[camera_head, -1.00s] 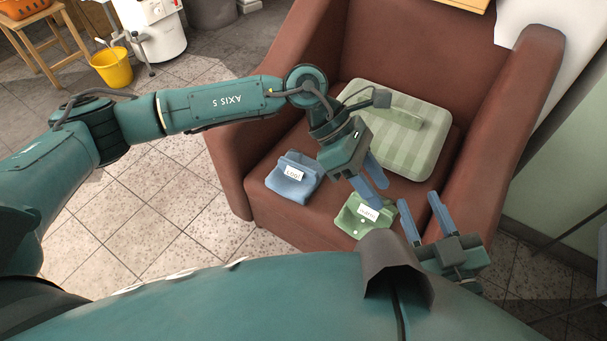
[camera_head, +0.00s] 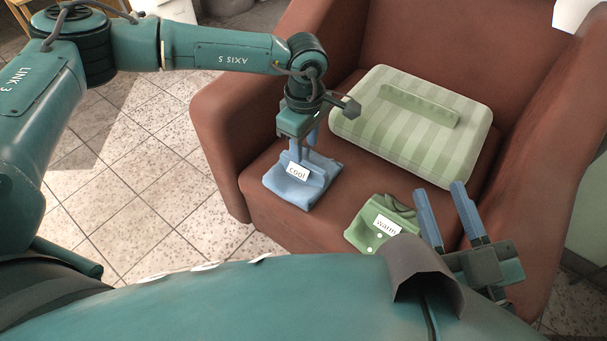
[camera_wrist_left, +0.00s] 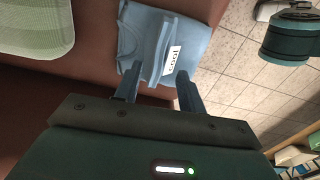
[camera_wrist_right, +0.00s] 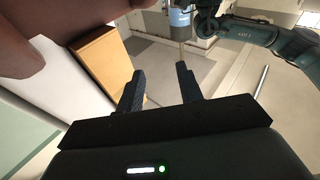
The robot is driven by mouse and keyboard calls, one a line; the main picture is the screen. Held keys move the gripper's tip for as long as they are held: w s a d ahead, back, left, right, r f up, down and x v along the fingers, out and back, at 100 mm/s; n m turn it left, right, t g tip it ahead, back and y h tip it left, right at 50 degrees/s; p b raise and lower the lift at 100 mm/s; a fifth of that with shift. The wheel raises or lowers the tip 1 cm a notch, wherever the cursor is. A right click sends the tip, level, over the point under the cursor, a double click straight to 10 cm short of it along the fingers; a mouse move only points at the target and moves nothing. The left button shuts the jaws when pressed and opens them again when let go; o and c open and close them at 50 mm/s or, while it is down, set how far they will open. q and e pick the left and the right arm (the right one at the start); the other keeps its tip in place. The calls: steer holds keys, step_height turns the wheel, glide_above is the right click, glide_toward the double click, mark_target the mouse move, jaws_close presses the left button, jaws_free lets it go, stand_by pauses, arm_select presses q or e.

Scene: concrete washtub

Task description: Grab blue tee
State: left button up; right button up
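The blue tee (camera_head: 301,184) lies folded on the front left of the brown armchair's seat, with a white "cool" label. It also shows in the left wrist view (camera_wrist_left: 134,40), just beyond the fingertips. My left gripper (camera_head: 303,150) points down at the tee's back part. In the left wrist view its fingers (camera_wrist_left: 157,83) are apart, one on each side of the tee's raised fold. I cannot tell whether they touch it. My right gripper (camera_head: 438,200) is open and empty, raised at the chair's front right; its fingers (camera_wrist_right: 160,84) are apart in the right wrist view.
A green folded garment (camera_head: 366,222) labelled "warm" lies on the seat, right of the blue tee. A green striped cushion (camera_head: 413,125) lies farther back. The armchair (camera_head: 225,122) has raised arms on both sides. Tiled floor (camera_head: 140,190) lies left of it.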

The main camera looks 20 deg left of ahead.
mark_target(304, 162)
arm_select(q)
step_height(304, 162, down, 2)
steer(key=shift+a+f+b, duration=0.1)
steer(key=shift+f+b, duration=0.15)
steer(key=shift+b, duration=0.45)
step_height(304, 162, down, 2)
steer(key=shift+w+f+b, duration=0.15)
steer(key=shift+b, duration=0.35)
steer(key=shift+f, duration=0.3)
jaws_close()
arm_select(e)
steer(key=shift+w+d+r+n+t+y, duration=0.15)
steer(key=shift+r+n+t+y, duration=0.15)
steer(key=shift+r, duration=0.15)
steer(key=shift+w+a+r+n+t+y, duration=0.1)
steer(key=shift+w+r+n+t+y, duration=0.15)
steer(key=shift+r, duration=0.2)
steer(key=shift+w+d+r+n+t+y, duration=0.15)
steer(key=shift+r+n+y, duration=0.1)
steer(key=shift+r+n, duration=0.15)
arm_select(q)
steer(key=shift+r, duration=0.1)
